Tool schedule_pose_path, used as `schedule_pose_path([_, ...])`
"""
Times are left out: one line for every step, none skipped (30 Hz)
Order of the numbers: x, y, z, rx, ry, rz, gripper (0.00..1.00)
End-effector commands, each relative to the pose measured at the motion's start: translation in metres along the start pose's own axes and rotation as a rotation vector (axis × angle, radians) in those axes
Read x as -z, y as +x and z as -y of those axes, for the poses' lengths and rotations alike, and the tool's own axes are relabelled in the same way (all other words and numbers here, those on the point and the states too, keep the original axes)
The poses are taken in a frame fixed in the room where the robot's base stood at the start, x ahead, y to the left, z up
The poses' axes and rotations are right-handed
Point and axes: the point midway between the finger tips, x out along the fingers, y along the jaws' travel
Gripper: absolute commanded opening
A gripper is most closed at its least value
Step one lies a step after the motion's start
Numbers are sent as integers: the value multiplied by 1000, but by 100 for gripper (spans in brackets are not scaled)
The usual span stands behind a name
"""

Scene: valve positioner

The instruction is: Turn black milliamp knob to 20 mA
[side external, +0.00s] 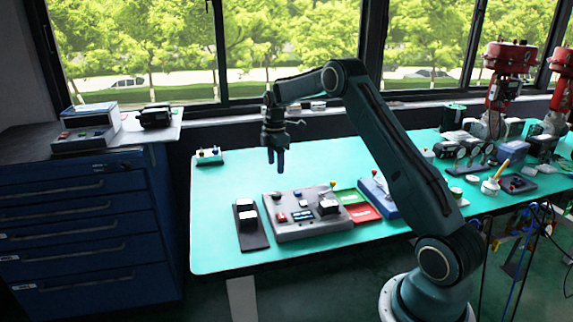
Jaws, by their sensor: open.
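A grey control box (309,229) lies on the teal bench top, left of my arm's base. It carries a small display (302,215), a red button (282,217), small knobs along its back edge and a larger black part (328,207) with a light face. The labels are too small to read, so I cannot tell which part is the milliamp knob or where it points. My gripper (276,169) hangs above and behind the box, pointing down. It is open and empty, apart from the box.
A black tray (250,239) with black-and-white parts lies left of the box. Green and red bins (362,213) and a blue case (380,190) lie to its right. Red-topped valves (510,58) and gauges crowd the right end. The bench's left part is mostly clear.

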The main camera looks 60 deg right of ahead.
Motion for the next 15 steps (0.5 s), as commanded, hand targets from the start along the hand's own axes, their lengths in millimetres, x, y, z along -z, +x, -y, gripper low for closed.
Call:
schedule_pose_path([0, 8, 1, 4, 0, 0, 54])
schedule_pose_path([0, 12, 0, 3, 0, 0, 54])
schedule_pose_path([0, 17, 0, 3, 0, 0, 54])
schedule_pose_path([0, 22, 1, 4, 0, 0, 54])
schedule_pose_path([0, 27, 1, 3, 0, 0, 54])
schedule_pose_path([0, 33, 1, 5, 0, 0, 54])
schedule_pose_path([0, 38, 1, 5, 0, 0, 54])
schedule_pose_path([0, 42, 1, 3, 0, 0, 54])
schedule_pose_path([0, 48, 1, 4, 0, 0, 54])
schedule_pose_path([0, 53, 1, 4, 0, 0, 54])
schedule_pose_path([0, 58, 1, 3, 0, 0, 54])
schedule_pose_path([0, 64, 1, 4, 0, 0, 54])
schedule_pose_path([0, 68, 1, 3, 0, 0, 54])
schedule_pose_path([0, 73, 1, 3, 0, 0, 54])
schedule_pose_path([0, 79, 1, 4, 0, 0, 54])
